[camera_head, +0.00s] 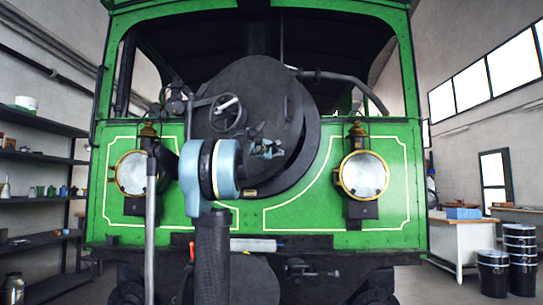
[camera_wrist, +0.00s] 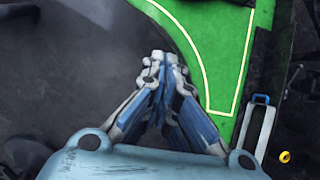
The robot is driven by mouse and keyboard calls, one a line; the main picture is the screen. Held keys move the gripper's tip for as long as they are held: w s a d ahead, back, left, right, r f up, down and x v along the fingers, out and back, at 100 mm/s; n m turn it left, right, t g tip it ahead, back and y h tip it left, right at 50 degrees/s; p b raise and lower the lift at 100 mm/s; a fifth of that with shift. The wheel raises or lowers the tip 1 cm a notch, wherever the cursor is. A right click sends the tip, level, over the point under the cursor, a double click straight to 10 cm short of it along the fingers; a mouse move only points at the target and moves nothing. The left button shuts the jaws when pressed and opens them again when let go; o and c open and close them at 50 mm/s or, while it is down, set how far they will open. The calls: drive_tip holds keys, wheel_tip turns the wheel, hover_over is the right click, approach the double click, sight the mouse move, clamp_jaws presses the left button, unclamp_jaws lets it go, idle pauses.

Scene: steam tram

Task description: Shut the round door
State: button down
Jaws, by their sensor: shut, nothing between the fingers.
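The round door (camera_head: 262,90) is a large dark grey disc on the green front of the steam tram. It stands ajar, its edge set off to the upper left of the dark round rim (camera_head: 310,150), which shows at its right and below. A handwheel (camera_head: 228,113) with a pale handle is at the door's left. My gripper (camera_head: 270,149) is shut and empty, in front of the door's lower middle in the head view. In the wrist view my gripper (camera_wrist: 160,62) has its fingertips together over a dark grey surface; I cannot tell whether they touch it.
Brass-rimmed lamps stand left (camera_head: 131,172) and right (camera_head: 363,175) of the door. A curved pipe (camera_head: 345,80) runs at its upper right. Shelves (camera_head: 35,155) line the left wall; black buckets (camera_head: 494,270) and a bench (camera_head: 460,240) are at the right.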

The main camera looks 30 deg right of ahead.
sight(287, 155)
drive_tip(key=shift+x, duration=3.3)
